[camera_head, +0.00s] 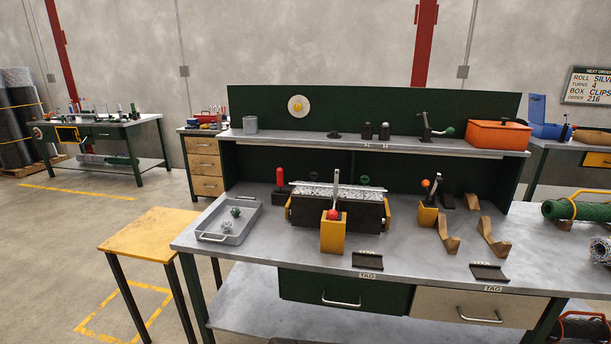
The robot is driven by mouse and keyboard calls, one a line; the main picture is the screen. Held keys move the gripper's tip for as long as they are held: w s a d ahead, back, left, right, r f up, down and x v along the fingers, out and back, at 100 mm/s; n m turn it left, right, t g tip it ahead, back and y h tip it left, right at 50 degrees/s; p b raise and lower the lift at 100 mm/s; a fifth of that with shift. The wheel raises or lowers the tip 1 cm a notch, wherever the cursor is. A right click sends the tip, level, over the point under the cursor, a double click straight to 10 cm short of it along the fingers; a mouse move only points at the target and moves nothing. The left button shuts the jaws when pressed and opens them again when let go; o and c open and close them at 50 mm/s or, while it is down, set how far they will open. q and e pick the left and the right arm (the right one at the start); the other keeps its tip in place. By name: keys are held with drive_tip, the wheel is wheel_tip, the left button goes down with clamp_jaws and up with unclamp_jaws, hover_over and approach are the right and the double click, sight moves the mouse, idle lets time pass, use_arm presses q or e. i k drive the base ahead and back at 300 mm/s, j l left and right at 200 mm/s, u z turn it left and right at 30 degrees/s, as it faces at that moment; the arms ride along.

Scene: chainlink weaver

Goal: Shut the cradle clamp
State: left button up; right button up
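A black cradle (308,213) with yellow end pieces stands on the grey workbench (225,245), left of centre. A grey wire mesh piece lies along its top. At its front is a yellow block (332,238) with a red knob (332,214) and a thin pale lever (336,188) standing upright. A second yellow block (427,215) with a lever and orange-red knob (426,183) stands to the right. I cannot tell for sure which of these is the cradle clamp, or whether its jaws touch the mesh. Neither of my grippers is in view.
A grey tray (207,238) with small balls sits at the bench's left. A red-handled tool (280,179) stands behind the cradle's left end. A yellow-topped stand (155,232) is left of the bench.

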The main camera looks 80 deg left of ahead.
sight(331, 215)
drive_tip(key=j+u, duration=0.1)
drive_tip(key=u, duration=2.35)
